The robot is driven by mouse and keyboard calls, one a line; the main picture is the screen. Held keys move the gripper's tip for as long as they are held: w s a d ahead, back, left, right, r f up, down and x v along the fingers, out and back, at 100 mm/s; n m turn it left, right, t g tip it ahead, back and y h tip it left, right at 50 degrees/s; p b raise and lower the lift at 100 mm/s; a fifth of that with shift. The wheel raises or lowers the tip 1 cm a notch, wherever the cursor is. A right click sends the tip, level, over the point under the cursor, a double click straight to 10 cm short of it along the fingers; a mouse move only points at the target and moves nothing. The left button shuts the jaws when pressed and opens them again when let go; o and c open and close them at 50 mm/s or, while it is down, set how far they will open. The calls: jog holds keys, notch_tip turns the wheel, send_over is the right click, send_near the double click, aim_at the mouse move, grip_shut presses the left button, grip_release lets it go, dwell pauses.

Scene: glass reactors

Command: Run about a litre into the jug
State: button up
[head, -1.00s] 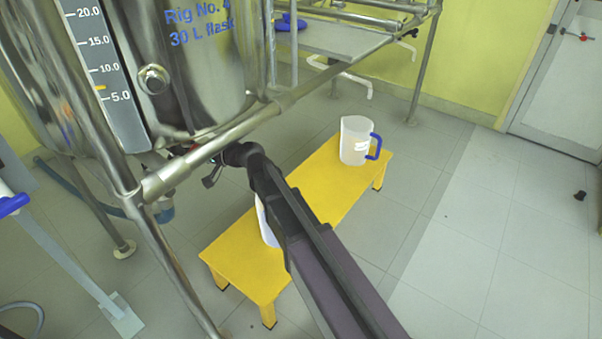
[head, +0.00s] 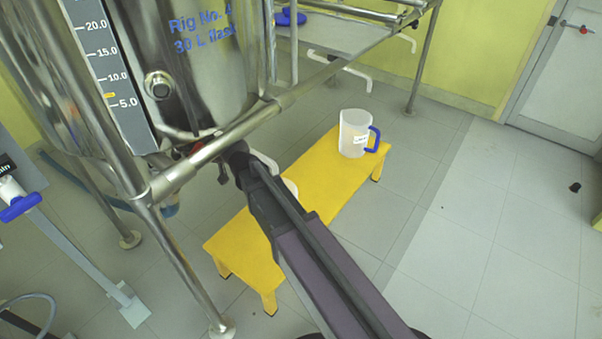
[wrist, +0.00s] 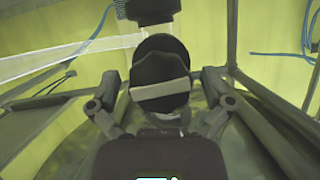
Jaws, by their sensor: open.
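The jug (head: 353,135), translucent with a blue handle and a small label, stands upright on the far end of a yellow bench (head: 232,243). The flask (head: 205,75), marked "Rig No. 4 30 L flask", hangs in its frame at upper left. Its scale (head: 112,85) has an orange mark between 5.0 and 10.0. My gripper (head: 226,165) is open beneath the flask; its fingers are hard to make out there. In the wrist view my gripper (wrist: 160,95) has its fingers apart on either side of a dark rounded part (wrist: 160,62) with a pale band. I cannot tell whether they touch it.
Steel frame tubes (head: 180,170) run close to my gripper. A stand with a blue-handled fitting (head: 18,208) is at left.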

jog(key=shift+n+t+h, duration=0.4)
jog(key=shift+n, duration=0.6)
jog(key=p+v, duration=0.5)
jog(key=v, duration=0.9)
jog(key=d+f+m+g+h, duration=0.2)
jog(key=d+f+m+h, duration=0.1)
jog(key=d, duration=0.7)
jog(key=d+f+m+g+h+p, duration=0.1)
jog(key=d+f+m+g+h, duration=0.2)
jog(key=d, duration=0.7)
jog(key=shift+s+d+f+h, duration=0.35)
jog(key=shift+s+f+h, duration=0.05)
jog(key=shift+f, duration=0.95)
jog(key=shift+d, duration=0.1)
